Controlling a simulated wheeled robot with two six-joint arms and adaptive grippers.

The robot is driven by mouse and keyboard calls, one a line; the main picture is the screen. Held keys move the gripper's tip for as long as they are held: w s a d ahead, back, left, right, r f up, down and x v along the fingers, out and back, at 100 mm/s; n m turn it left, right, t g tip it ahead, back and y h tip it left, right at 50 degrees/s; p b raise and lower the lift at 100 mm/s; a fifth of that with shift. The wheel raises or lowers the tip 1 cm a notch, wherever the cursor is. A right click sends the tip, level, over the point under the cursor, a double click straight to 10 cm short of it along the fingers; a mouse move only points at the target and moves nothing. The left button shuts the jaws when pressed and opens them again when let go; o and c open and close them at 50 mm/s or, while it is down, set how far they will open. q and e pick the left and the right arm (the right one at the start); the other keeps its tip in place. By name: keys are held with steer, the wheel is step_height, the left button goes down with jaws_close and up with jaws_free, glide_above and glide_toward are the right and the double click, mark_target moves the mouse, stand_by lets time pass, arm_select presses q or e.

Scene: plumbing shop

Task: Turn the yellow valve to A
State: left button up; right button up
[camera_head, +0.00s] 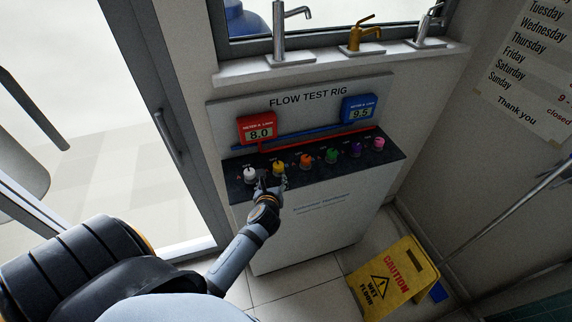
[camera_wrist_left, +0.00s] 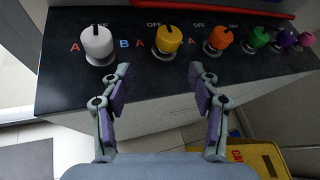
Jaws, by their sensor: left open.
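The yellow valve (camera_head: 279,168) is the second knob from the left on the dark top of the flow test rig. In the left wrist view the yellow valve (camera_wrist_left: 168,40) has a dark mark pointing away from me, toward the OFF label. A red A (camera_wrist_left: 140,44) is printed to its left. My left gripper (camera_head: 268,183) is just in front of the yellow valve. In the left wrist view my left gripper (camera_wrist_left: 160,76) is open and empty, its fingertips short of the yellow valve and apart from it. My right gripper is not in view.
A white knob (camera_head: 249,174) stands left of the yellow valve and an orange knob (camera_head: 306,160) right of it. Green, purple and pink knobs continue rightward. A red meter (camera_head: 257,130) reads 8.0; a blue meter (camera_head: 359,108) reads 9.5. A yellow caution sign (camera_head: 395,277) stands on the floor.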

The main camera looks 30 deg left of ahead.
mark_target(278, 166)
arm_select(q)
steer(key=w+a+f+m, duration=0.1)
steer(key=w, duration=0.2)
steer(key=w+a+f+m, duration=0.1)
steer(key=w+a, duration=0.1)
steer(key=w, duration=0.2)
steer(key=w+a+f+m, duration=0.1)
steer(key=w, duration=0.2)
steer(key=shift+w+a+t, duration=0.15)
steer(key=shift+t, duration=0.25)
steer(key=shift+f, duration=0.1)
steer(key=c, duration=1.2)
